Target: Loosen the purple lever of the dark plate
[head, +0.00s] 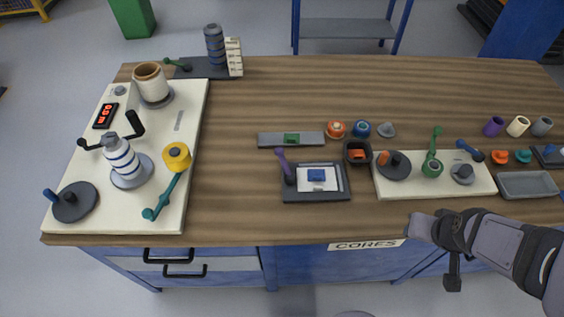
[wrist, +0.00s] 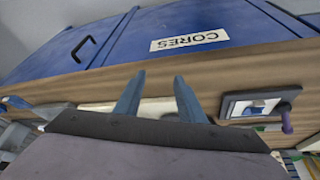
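The dark plate (head: 318,196) lies on the wooden bench near the middle, with a white sheet and a blue block on it. Its purple lever (head: 282,163) stands up at the plate's left side, leaning slightly left. The dark plate (wrist: 229,107) also shows at the right of the wrist view, with the purple lever (wrist: 287,123) at its edge. My gripper (wrist: 158,84) is open and empty, its two fingers apart. It is by the bench's front edge, to the right of the plate in the head view, and touches neither plate nor lever.
A grey strip with a green block (head: 291,139) lies behind the plate. A dark square cup (head: 357,153) and a cream board (head: 420,187) with levers stand to its right. A large cream board (head: 195,125) is at left. Bare wood (head: 240,190) lies left of the plate.

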